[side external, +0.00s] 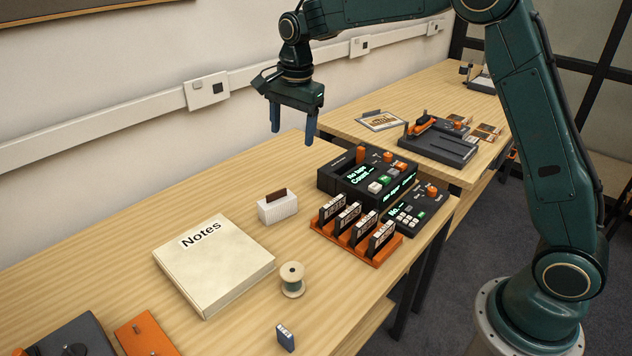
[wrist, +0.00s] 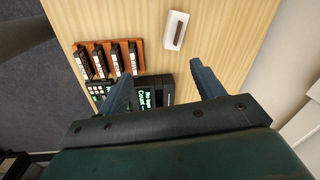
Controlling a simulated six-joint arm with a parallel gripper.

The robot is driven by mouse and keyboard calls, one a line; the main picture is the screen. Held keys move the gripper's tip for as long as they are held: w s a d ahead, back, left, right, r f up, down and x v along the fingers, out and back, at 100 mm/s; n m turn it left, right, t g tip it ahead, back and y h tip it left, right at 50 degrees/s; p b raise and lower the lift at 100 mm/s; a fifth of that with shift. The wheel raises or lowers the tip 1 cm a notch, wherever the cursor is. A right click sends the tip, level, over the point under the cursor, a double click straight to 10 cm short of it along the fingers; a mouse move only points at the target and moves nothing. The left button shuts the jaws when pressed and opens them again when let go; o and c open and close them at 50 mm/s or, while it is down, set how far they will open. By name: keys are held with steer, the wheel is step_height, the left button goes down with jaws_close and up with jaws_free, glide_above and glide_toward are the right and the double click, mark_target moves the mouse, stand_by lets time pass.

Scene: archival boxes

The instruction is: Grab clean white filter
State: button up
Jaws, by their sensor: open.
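A small white ridged block (side external: 290,213), which looks like the white filter, stands on the wooden table with a dark brown piece upright in its top. It also shows in the wrist view (wrist: 168,36), near the top edge, beyond my fingertips. My gripper (side external: 292,133) is open and empty, pointing down high above the table.
An orange rack (side external: 375,259) of labelled cartridges and a dark device with a lit screen (side external: 350,175) stand right of the block. A thick "Notes" box (side external: 215,270) lies to its left. A thread spool (side external: 292,281) stands in front. Bare table lies behind the block.

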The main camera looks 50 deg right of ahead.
mark_target(275, 199)
steer(key=w+f+m, duration=0.1)
steer(key=w+f, duration=0.1)
steer(key=f, duration=0.2)
steer(key=w+f+m+g, duration=0.1)
steer(key=w+f+m, duration=0.1)
steer(key=w+f, duration=0.1)
steer(key=w+f+m, duration=0.1)
steer(key=w+f, duration=0.1)
steer(key=f, duration=0.2)
steer(key=shift+w+a+f+m, duration=0.15)
steer(key=shift+a+f+m, duration=0.1)
steer(key=shift+f+m, duration=0.15)
steer(key=shift+f, duration=6.85)
steer(key=c, duration=1.1)
